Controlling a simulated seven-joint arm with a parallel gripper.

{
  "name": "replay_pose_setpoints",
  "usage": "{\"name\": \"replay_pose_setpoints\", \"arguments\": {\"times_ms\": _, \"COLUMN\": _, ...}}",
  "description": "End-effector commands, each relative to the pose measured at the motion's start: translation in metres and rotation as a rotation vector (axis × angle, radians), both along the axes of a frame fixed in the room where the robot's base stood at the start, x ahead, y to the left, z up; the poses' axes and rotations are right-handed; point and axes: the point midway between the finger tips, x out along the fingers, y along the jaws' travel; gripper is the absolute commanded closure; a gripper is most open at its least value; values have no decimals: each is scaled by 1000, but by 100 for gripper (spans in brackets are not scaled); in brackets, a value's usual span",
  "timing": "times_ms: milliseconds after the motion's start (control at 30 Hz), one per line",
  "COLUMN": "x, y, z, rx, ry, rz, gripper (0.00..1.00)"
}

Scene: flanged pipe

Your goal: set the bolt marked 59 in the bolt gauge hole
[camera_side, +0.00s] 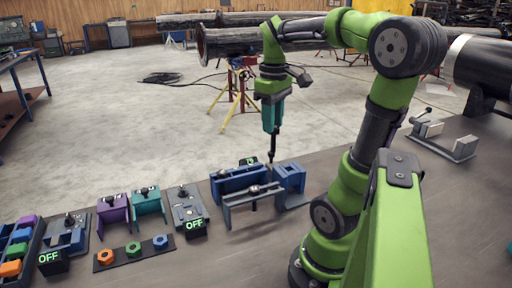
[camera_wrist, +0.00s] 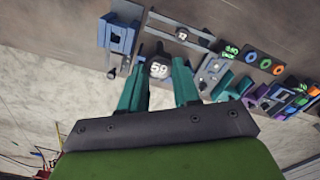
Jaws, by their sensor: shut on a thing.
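My gripper (camera_side: 272,130) has teal fingers and points straight down above the far edge of the bench. It is shut on a dark bolt (camera_side: 272,150), which hangs upright below the fingers. In the wrist view the bolt's head (camera_wrist: 158,69) shows the number 59 between the fingers. The bolt's lower tip is near the blue fixture and block (camera_side: 290,178); I cannot tell whether it touches. The block also shows in the wrist view (camera_wrist: 118,36). I cannot tell which fixture is the bolt gauge, and no gauge hole is clear.
A grey rail (camera_side: 250,194) holds another dark bolt, whose marked head shows in the wrist view (camera_wrist: 181,34). Purple (camera_side: 113,212) and green (camera_side: 147,203) stands, a strip of coloured nuts (camera_side: 133,250) and OFF displays (camera_side: 194,228) lie left. The front bench is clear.

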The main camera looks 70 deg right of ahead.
Motion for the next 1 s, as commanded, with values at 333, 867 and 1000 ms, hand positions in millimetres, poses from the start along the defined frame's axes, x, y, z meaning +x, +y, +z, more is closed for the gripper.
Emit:
{"name": "replay_pose_setpoints", "arguments": {"times_ms": 333, "x": 0, "y": 0, "z": 11, "rx": 0, "ry": -1, "rz": 0, "gripper": 100}}
{"name": "replay_pose_setpoints", "arguments": {"times_ms": 867, "x": -18, "y": -70, "z": -62, "rx": 6, "ry": 6, "rz": -79, "gripper": 100}}
{"name": "replay_pose_setpoints", "arguments": {"times_ms": 1000, "x": -25, "y": -97, "z": -83, "rx": 2, "ry": 4, "rz": -56, "gripper": 100}}
